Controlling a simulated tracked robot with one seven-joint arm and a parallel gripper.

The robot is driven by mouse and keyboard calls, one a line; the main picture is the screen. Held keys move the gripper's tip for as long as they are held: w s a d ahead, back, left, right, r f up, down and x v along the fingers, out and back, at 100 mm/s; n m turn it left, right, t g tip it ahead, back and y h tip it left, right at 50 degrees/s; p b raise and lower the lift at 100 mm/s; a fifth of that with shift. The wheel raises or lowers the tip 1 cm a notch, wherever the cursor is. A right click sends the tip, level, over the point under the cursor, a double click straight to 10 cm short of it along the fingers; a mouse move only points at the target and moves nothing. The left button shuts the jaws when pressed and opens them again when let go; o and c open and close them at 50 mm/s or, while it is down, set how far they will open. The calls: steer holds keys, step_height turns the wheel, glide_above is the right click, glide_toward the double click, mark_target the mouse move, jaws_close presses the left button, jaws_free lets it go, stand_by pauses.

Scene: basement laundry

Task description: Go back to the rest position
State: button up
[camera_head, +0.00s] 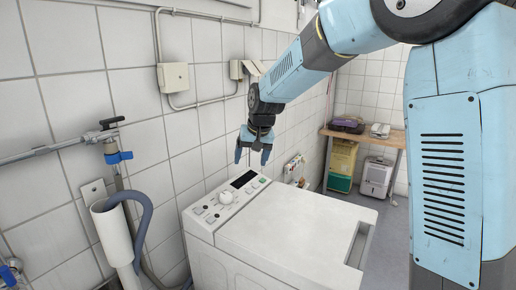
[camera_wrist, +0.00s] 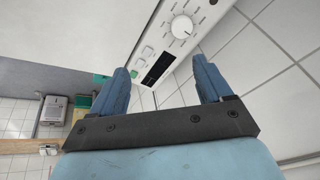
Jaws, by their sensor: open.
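My gripper (camera_head: 253,154) is open and empty, pointing down above the back left part of a white washing machine (camera_head: 290,222). Its two blue fingers are spread apart in the wrist view (camera_wrist: 164,88), with nothing between them but the machine's control panel and wall beyond. The control panel (camera_head: 229,201) has a round dial, which also shows in the wrist view (camera_wrist: 182,27), several buttons and a dark display. The fingers appear apart from the panel. My arm reaches in from the upper right in the head view.
A tiled wall (camera_head: 135,95) with conduit and a junction box (camera_head: 173,77) runs along the left.

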steer(key=s+d+r, duration=0.6)
steer(key=s+d, duration=0.1)
steer(key=d, duration=0.4)
steer(key=s+d+m+t+h, duration=0.1)
steer(key=s+d, duration=0.7)
steer(key=s, duration=0.4)
steer(key=s+d+m+t+h, duration=0.1)
steer(key=s+d, duration=0.7)
steer(key=s, duration=0.4)
steer(key=shift+s+d+r+h, duration=0.3)
steer(key=shift+d+r, duration=0.05)
steer(key=shift+d, duration=0.05)
steer(key=shift+c, duration=0.2)
